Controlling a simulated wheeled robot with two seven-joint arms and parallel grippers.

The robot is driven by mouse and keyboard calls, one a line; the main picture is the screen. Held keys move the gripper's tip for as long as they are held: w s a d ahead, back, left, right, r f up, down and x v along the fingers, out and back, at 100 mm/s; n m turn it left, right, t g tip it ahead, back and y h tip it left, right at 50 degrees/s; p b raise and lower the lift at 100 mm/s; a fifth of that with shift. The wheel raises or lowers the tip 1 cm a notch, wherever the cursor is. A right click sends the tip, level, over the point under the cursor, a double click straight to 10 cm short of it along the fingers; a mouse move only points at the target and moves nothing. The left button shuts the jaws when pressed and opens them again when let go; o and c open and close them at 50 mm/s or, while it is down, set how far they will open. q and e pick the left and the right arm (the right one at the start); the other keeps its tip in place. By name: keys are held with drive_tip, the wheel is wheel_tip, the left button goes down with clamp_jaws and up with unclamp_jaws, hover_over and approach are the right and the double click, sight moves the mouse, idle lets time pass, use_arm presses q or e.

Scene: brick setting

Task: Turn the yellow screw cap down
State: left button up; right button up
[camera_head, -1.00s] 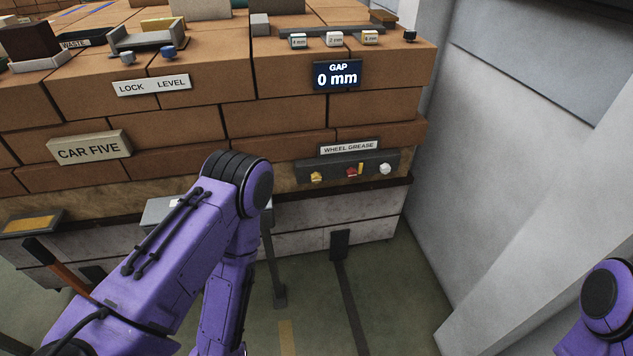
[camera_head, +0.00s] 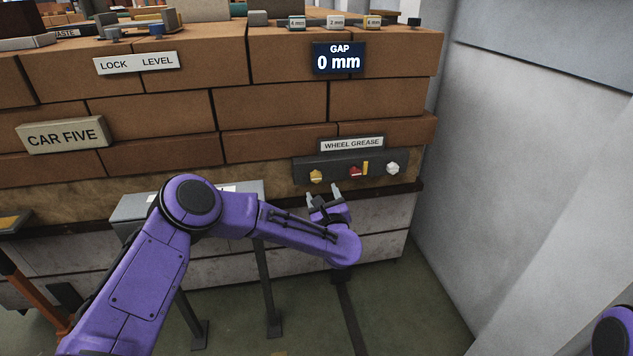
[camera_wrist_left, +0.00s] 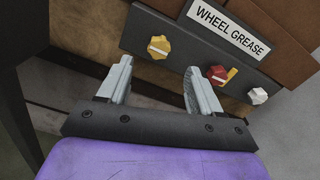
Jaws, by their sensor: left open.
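The yellow screw cap (camera_head: 316,176) sits at the left end of a dark grey panel (camera_head: 325,165) under the "WHEEL GREASE" label. It also shows in the left wrist view (camera_wrist_left: 159,47), with a pale bar across its face. My left gripper (camera_head: 324,193) is open and empty just below the panel, pointing up toward it. In the left wrist view its two fingers (camera_wrist_left: 155,80) are spread apart; the yellow cap lies beyond them, near the left finger's tip, not visibly touched. My right gripper is not in view.
A red cap (camera_head: 355,172) with a yellow mark beside it and a white cap (camera_head: 392,168) sit right of the yellow one. A brick stack (camera_head: 270,103) rises above. A grey wall (camera_head: 530,170) stands at the right. A grey stand (camera_head: 240,188) is behind my left arm.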

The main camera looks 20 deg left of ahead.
sight(316, 178)
use_arm(q)
drive_tip(key=b+x, duration=0.1)
drive_tip(key=x, duration=0.7)
drive_tip(key=shift+w+a, duration=0.15)
drive_tip(key=shift+a, duration=0.1)
drive_tip(key=shift+f, duration=0.1)
drive_tip(key=c, duration=1.1)
